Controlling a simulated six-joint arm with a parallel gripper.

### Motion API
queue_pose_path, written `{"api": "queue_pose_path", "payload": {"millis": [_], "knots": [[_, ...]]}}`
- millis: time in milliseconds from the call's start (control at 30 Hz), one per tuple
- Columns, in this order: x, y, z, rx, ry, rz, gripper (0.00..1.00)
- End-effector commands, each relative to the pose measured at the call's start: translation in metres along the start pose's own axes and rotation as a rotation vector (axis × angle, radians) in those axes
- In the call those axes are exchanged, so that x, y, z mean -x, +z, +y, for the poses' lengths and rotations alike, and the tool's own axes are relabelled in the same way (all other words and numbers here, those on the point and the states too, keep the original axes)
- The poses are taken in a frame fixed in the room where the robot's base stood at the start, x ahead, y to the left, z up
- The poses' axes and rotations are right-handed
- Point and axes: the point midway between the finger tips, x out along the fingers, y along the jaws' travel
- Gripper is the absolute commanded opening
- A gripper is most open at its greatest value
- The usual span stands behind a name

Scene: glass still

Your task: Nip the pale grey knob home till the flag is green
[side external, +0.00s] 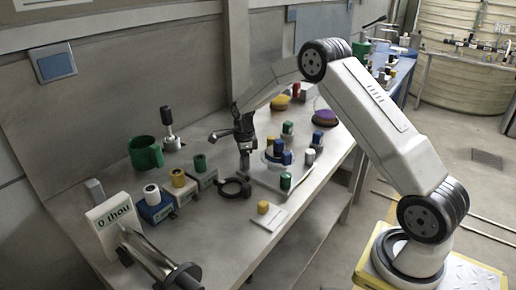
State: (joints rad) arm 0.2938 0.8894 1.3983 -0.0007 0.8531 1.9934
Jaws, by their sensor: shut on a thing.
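My gripper (244,160) points straight down at the left edge of a white plate (265,183) that bears a round fixture with coloured knobs. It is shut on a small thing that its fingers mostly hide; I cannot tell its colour. A pale grey knob (310,158) stands on the right side of the plate, apart from my gripper. Blue knobs (287,157), a yellow one and green ones (285,181) stand around it. I cannot make out which part is the flag or its colour.
A black ring (234,188) lies just left of the plate. Blocks with white, yellow and green knobs (178,178), a green mug (145,152) and a "0 thou" sign (117,222) stand farther left. A yellow knob on a small pad (263,207) is near the front edge.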

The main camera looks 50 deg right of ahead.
Motion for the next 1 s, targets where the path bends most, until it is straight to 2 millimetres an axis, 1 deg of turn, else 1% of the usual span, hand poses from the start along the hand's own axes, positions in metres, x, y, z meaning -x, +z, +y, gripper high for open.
{"api": "queue_pose_path", "payload": {"millis": [33,300,433,600,900,933,1000], "knots": [[-0.0033,0.0007,0.0008,0.0,0.001,-0.001,0.0],[-0.0038,0.0006,0.001,-0.019,0.002,-0.001,0.0],[-0.004,0.0006,0.0012,-0.085,0.002,-0.001,0.0],[-0.0044,0.0005,0.0013,-0.214,0.003,-0.001,0.0],[-0.0046,0.0004,0.0015,-0.212,0.003,0.0,0.0],[-0.0047,0.0004,0.0015,-0.212,0.003,0.0,0.56],[-0.0043,0.0003,0.0014,-0.211,0.003,0.0,0.73]]}}
